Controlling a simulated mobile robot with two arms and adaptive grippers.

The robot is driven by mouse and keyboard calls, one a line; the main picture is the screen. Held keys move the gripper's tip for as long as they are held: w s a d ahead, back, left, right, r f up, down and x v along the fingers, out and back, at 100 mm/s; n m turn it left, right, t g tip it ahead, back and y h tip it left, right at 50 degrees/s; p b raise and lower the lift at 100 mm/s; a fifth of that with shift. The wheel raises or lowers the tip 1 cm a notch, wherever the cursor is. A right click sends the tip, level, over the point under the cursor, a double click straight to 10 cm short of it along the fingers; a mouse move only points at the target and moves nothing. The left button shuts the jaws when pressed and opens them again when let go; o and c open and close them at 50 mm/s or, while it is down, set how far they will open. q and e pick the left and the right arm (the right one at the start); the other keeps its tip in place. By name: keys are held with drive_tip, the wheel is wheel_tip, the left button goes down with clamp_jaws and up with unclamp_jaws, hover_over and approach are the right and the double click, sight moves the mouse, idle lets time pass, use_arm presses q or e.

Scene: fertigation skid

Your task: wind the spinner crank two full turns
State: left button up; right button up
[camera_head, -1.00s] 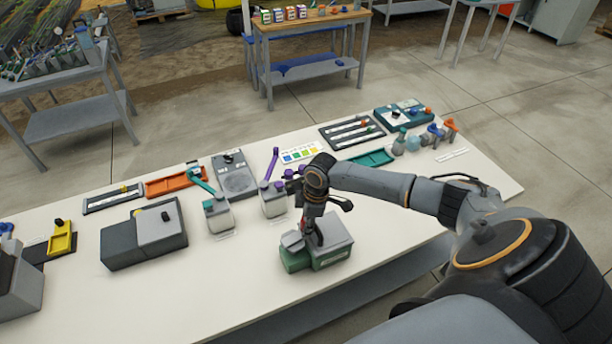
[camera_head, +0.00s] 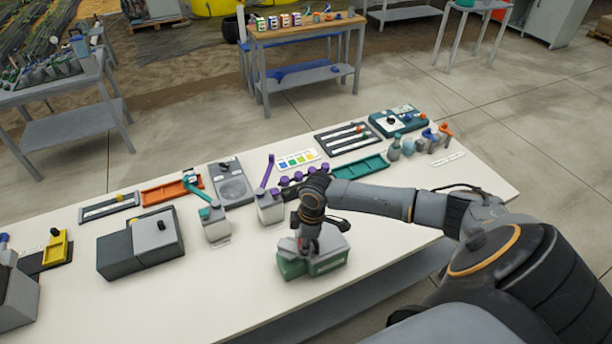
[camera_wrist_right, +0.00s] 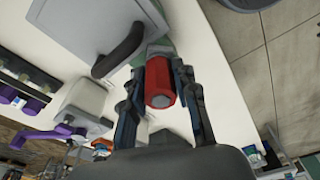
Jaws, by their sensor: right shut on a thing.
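The spinner is a grey and green box (camera_head: 328,252) near the front edge of the white table in the head view. Its grey lid (camera_wrist_right: 95,25) with a black curved handle shows in the right wrist view. A red faceted crank knob (camera_wrist_right: 160,88) sits between the fingers of my right gripper (camera_wrist_right: 161,80), which is shut on it. In the head view my right gripper (camera_head: 304,243) reaches down at the box's left part and hides most of the knob. The crank arm is mostly hidden. My left gripper is not in view.
Two jars (camera_head: 214,224) (camera_head: 270,207) with teal and purple levers stand behind the spinner. A dark grey box (camera_head: 140,243) stands to the left. Trays, including a green tray (camera_head: 360,167), line the back.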

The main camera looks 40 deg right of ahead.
drive_tip(key=shift+w+a+r, duration=0.2)
drive_tip(key=shift+a, duration=0.05)
drive_tip(key=shift+a, duration=0.1)
drive_tip(key=shift+s+a, duration=0.3)
drive_tip(key=shift+a, duration=0.6)
drive_tip(key=shift+c, duration=0.2)
drive_tip(key=shift+s+a, duration=0.1)
drive_tip(key=shift+a+f, duration=0.2)
drive_tip(key=shift+a, duration=0.4)
drive_tip(key=shift+a+f, duration=0.15)
drive_tip(key=shift+a, duration=0.4)
